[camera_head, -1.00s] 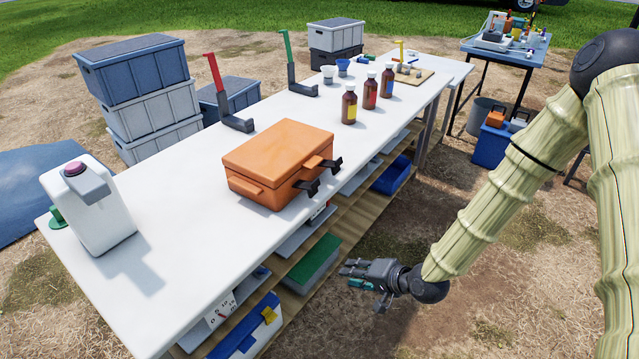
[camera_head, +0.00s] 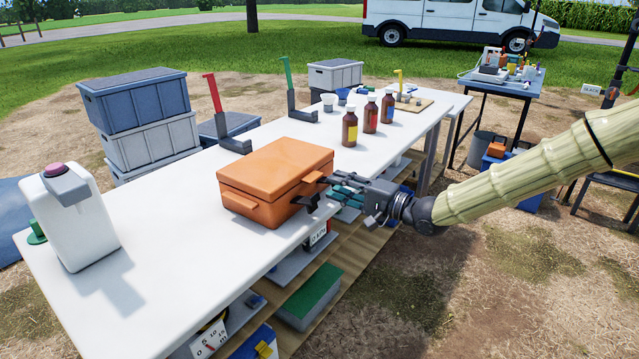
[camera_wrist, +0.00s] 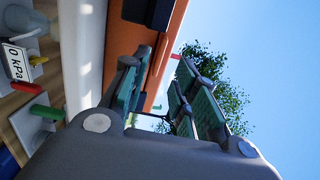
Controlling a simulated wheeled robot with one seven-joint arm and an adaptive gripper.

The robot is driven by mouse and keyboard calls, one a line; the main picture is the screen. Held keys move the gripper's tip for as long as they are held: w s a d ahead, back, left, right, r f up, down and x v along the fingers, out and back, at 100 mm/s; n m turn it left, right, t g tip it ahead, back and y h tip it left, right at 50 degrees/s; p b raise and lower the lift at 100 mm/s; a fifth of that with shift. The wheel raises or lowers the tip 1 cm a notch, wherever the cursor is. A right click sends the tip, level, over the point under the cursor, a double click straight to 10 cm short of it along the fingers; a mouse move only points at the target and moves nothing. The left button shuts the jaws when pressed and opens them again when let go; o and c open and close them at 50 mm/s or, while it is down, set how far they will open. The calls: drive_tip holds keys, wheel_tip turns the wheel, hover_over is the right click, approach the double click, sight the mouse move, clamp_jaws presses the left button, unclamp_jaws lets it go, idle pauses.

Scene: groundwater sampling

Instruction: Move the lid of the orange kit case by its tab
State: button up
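The orange kit case (camera_head: 275,172) stands shut on the white table, its lid down. A small orange tab (camera_head: 313,179) juts from the lid's right side, and a black latch (camera_head: 309,203) hangs near it. My gripper (camera_head: 338,186) is at that side, its fingertips close to the tab and partly hiding the case's far right corner. In the wrist view my gripper (camera_wrist: 157,78) is open, with a gap between its green-padded fingers. The orange case (camera_wrist: 168,45) lies just beyond them. I cannot tell whether the tab is between the fingers or whether they touch it.
The white table (camera_head: 165,290) is clear in front of the case. A white jug (camera_head: 75,225) stands at its left end. Red (camera_head: 213,100) and green (camera_head: 287,72) uprights and brown bottles (camera_head: 350,128) stand behind. Shelves with a green-topped box (camera_head: 310,292) lie below.

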sight(318, 179)
drive_tip(key=shift+b+x, duration=0.45)
drive_tip(key=shift+x, duration=2.6)
clamp_jaws()
